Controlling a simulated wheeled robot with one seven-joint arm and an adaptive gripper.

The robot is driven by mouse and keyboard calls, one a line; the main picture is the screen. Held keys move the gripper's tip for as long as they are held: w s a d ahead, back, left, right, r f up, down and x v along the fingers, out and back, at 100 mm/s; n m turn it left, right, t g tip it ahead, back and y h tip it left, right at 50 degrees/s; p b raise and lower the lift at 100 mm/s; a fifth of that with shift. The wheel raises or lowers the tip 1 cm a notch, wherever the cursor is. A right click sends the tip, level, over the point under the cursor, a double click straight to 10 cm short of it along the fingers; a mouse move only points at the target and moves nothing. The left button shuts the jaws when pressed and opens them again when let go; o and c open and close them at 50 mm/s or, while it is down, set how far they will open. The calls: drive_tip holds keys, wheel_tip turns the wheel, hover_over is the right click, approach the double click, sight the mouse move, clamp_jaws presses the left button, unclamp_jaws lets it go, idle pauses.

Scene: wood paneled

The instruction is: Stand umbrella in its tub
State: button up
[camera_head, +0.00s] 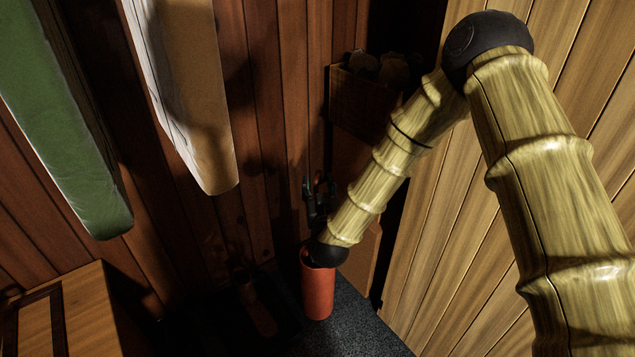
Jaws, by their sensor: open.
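A red-orange cylinder (318,292) stands upright on the dark speckled floor and looks like the tub. The dark ball joint of my arm covers its top, so I cannot see inside it. My gripper (318,192) is black and lies just above and behind that joint, against the dark wood wall. It is open, and I see nothing held in it. I cannot pick out the umbrella for sure. A dim brownish upright shape (244,288) stands in shadow left of the cylinder, with a reddish piece (263,318) low beside it; I cannot tell what they are.
A green cloth-like panel (62,110) and a pale one (185,90) hang at the upper left. A wooden box (365,100) with rounded things stands behind my arm. A wooden cabinet (85,310) is at the lower left. A light plank wall (455,235) closes the right side.

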drive_tip(key=s+d, duration=0.1)
drive_tip(key=s, duration=0.9)
idle(0.6)
